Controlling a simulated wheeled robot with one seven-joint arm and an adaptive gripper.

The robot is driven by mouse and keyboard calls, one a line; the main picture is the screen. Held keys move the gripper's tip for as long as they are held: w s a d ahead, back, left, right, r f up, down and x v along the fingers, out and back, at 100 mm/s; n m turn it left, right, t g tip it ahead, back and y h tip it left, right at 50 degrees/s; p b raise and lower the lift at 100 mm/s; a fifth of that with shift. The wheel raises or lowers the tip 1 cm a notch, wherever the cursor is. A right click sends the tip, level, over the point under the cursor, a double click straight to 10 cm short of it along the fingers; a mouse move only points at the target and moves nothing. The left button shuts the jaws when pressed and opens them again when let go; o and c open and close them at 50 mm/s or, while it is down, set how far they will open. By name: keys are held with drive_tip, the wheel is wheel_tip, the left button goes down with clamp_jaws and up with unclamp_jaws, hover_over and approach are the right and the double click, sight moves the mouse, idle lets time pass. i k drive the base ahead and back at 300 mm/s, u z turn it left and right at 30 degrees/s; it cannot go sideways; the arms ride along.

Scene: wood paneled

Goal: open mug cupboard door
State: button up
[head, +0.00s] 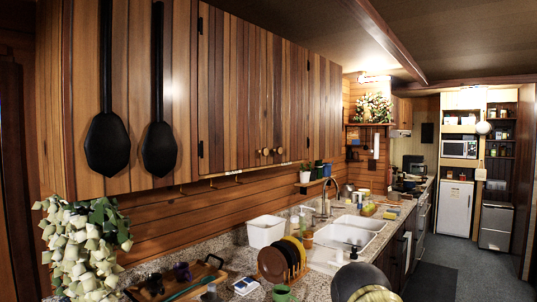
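A long wall cupboard with vertical wood-plank doors runs along the left wall. Its large left door (232,85) has dark hinges at its left edge and looks shut flush. A round wooden knob (265,152) sits low near that door's right side, beside a second round knob (280,151). The neighbouring door (297,95) to the right also looks shut. Nothing marks which door is the mug cupboard's, and the inside is hidden.
Two black utensils (104,140) hang at the cupboard's left end. Below, the counter holds a white bin (264,231), a plate rack (282,259), a tray (165,288) with dark mugs, a green mug (281,293) and a sink (349,229). Dark floor (432,280) is open at right.

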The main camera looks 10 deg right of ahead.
sight(232, 50)
drive_tip(key=z, duration=1.55)
drive_tip(key=i, duration=0.6)
drive_tip(key=u, duration=0.95)
